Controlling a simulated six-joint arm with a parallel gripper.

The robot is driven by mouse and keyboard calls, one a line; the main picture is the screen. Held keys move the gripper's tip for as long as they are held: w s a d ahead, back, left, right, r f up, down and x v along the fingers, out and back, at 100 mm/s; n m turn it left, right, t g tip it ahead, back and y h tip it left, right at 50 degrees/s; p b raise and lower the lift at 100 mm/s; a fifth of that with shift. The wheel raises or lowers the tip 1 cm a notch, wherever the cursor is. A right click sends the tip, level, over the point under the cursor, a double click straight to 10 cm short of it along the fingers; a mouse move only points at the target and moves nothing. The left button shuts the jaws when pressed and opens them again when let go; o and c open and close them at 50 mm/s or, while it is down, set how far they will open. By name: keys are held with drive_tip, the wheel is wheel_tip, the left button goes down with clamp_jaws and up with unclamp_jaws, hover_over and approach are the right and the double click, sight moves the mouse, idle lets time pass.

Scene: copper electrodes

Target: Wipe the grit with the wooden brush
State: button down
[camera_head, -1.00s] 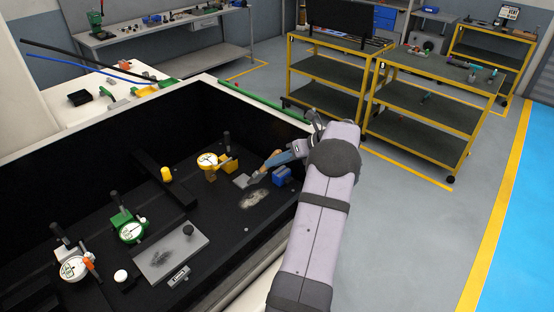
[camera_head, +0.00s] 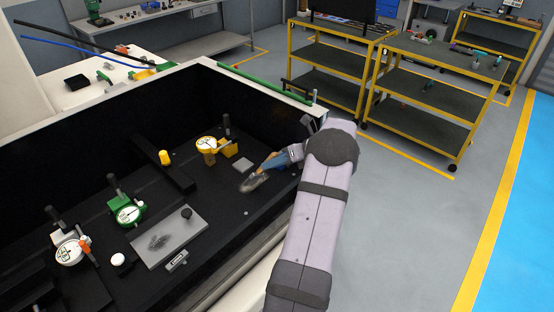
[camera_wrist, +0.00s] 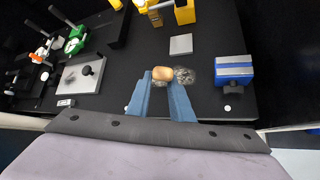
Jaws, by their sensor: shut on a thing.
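My gripper (camera_head: 275,162) reaches into the black-walled box, its blue fingers shut on the wooden brush.
Yellow (camera_head: 207,145), green (camera_head: 129,213) and white (camera_head: 70,250) dial gauges stand farther left. A grey plate with a black knob (camera_head: 168,237) lies in front.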

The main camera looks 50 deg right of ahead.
drive_tip(key=shift+a, duration=4.7)
drive_tip(key=shift+d, duration=5.65)
drive_tip(key=shift+r+p, duration=1.95)
drive_tip(key=shift+r, duration=2.1)
drive_tip(key=shift+f, duration=0.15)
